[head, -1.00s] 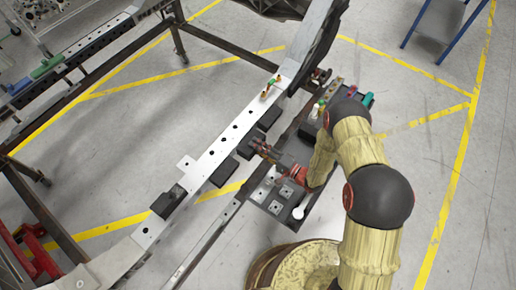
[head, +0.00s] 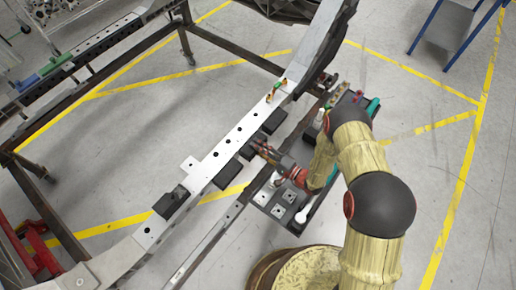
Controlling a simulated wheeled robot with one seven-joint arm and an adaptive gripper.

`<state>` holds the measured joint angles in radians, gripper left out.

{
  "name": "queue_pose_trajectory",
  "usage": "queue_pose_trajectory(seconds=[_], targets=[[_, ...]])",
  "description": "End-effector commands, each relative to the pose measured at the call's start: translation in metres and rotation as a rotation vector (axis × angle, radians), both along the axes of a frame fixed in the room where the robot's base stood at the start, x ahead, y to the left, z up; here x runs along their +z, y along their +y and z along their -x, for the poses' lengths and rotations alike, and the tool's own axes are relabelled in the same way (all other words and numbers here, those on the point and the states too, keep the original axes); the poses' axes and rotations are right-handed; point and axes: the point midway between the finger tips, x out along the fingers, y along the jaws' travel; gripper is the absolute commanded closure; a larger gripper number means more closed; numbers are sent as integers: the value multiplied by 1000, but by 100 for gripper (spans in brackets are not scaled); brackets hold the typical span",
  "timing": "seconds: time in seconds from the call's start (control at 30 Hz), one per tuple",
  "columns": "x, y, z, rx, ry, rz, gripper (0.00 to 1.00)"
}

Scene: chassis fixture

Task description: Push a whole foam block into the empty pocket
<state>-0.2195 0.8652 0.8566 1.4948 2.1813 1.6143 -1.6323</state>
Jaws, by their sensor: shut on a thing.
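A long pale metal rail (head: 222,155) with a row of dark holes runs diagonally through the head view. Several black blocks sit along its right side: one (head: 274,121) above my gripper in the picture and one (head: 227,175) below it. My gripper (head: 259,147) is at the rail's right side, shut on a black foam block (head: 248,151) between those two. My fingers partly cover this block. Whether it is whole, and whether it touches the rail or sits in a pocket, I cannot tell. No empty pocket can be made out at this size.
Another black block (head: 171,203) sits on the lower rail. A dark tray (head: 268,197) with square metal pieces and a white round-ended item (head: 300,216) lies beside my arm. A dark frame beam (head: 225,48) crosses behind. Grey floor is open at right.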

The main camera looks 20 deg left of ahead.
Motion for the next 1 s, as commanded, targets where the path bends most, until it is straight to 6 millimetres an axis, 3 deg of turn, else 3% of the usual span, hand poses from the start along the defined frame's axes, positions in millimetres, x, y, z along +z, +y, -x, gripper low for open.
queue_pose_trajectory(seconds=[1.0], targets=[[-1,10,-4,1,-1,0,94]])
